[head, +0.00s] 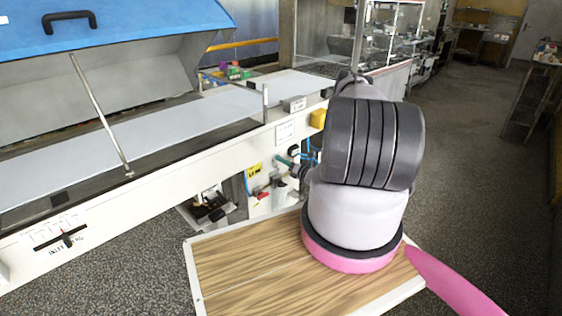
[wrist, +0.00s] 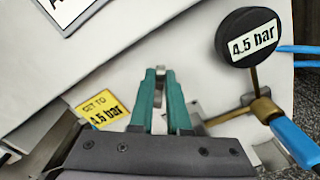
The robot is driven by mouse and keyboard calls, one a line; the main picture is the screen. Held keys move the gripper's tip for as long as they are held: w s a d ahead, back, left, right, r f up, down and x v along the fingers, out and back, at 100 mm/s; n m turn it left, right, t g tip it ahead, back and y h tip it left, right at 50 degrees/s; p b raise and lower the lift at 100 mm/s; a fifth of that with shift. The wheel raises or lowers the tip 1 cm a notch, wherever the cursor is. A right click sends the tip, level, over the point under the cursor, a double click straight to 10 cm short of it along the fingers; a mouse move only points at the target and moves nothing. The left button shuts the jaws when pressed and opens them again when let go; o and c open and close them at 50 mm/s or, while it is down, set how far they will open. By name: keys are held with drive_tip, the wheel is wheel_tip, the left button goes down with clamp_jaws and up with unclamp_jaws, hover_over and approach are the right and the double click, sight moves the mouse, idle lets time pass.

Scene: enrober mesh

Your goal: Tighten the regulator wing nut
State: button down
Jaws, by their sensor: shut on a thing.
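In the wrist view my gripper (wrist: 161,100) has two teal fingers closed on a small grey metal piece, which I take to be the regulator wing nut (wrist: 159,90). Only a thin part of it shows between the fingers; the rest is hidden. A black round gauge (wrist: 249,38) marked 4.5 bar stands to the right on a brass fitting (wrist: 262,106). A yellow label (wrist: 101,109) reading "SET TO 4.5 bar" lies left of the fingers. In the head view my arm covers most of the gripper and the nut.
The white machine (head: 150,185) with a blue lid (head: 130,25) runs along the left. Blue hoses (wrist: 296,143) lead from the fitting close to my gripper's right side. A wooden-topped surface (head: 240,275) is below my arm. Open floor (head: 480,180) lies to the right.

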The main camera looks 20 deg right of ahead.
drive_tip(key=m, duration=0.3)
drive_tip(key=f+m, duration=0.1)
drive_tip(key=m, duration=0.6)
drive_tip(key=shift+d+f+m, duration=0.2)
drive_tip(key=shift+d+m, duration=0.1)
drive_tip(key=shift+d, duration=0.05)
idle(0.4)
drive_tip(key=c, duration=0.9)
unclamp_jaws()
drive_tip(key=v, duration=1)
drive_tip(key=shift+s+d, duration=0.15)
drive_tip(key=shift+s, duration=0.2)
